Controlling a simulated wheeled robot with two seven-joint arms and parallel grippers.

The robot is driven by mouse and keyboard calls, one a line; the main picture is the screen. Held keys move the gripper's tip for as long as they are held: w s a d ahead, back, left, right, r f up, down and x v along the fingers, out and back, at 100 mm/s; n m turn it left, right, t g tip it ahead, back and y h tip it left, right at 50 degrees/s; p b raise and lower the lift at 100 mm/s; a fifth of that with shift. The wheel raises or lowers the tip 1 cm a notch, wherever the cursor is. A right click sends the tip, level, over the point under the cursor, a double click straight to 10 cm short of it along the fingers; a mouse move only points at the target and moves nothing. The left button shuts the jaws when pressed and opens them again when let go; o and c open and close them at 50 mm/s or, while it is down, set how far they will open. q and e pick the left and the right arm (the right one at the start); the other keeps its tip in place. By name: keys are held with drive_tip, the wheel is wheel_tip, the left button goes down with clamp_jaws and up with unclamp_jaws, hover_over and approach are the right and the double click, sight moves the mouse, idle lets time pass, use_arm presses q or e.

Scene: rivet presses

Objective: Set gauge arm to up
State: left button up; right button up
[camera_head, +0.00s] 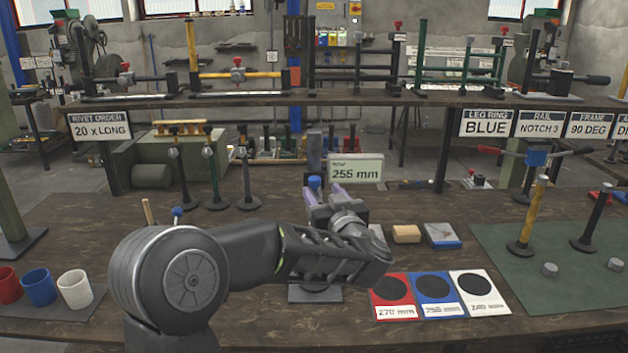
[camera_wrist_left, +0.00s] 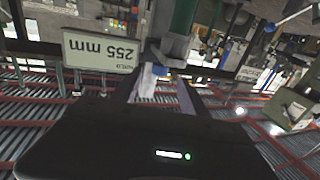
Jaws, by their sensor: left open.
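My left gripper (camera_head: 325,190) reaches over the bench in the head view, its fingers open around a small blue-topped part (camera_head: 314,182). This part seems to belong to the gauge, whose dark upright (camera_head: 314,150) rises just behind it. My forearm and gripper hide most of the gauge, so I cannot tell how its arm is set. In the left wrist view the open fingers (camera_wrist_left: 165,92) stand on both sides of a pale blue part (camera_wrist_left: 149,74); contact is unclear. A sign (camera_head: 356,170) reading 255 mm stands right of the upright. My right gripper is not in view.
Red, blue and white pads (camera_head: 431,296) lie at right front, near a wooden block (camera_head: 406,234). Several black stands (camera_head: 246,180) are behind left. Cups (camera_head: 39,287) stand at far left. A green mat (camera_head: 560,290) with posts lies right. A shelf (camera_head: 330,99) spans the back.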

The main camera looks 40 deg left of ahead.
sight(316, 183)
use_arm(q)
drive_tip(key=p+x, duration=0.1)
drive_tip(key=x, duration=0.6)
clamp_jaws()
idle(0.5)
drive_tip(key=shift+a, duration=0.1)
idle(0.8)
